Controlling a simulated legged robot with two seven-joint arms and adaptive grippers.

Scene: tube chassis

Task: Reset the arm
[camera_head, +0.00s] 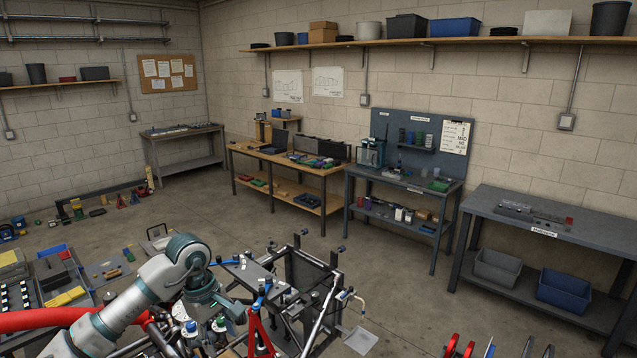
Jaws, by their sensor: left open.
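My left arm comes in from the lower left, bends at a grey and teal joint and points down. My left gripper (230,308) is at its end, small and partly lost against the parts behind it. It is open, and I see nothing held in it. It is at the left side of the tube chassis (312,275), a dark frame of tubes and panels with blue and red parts. I cannot tell whether the gripper touches the chassis. My right gripper is not in view.
A tray of parts (62,275) is at the left. A wooden bench (330,168), a grey pegboard bench (440,190) and a grey table (590,230) line the back and right. A pale sheet (361,341) lies on the floor. The middle floor is clear.

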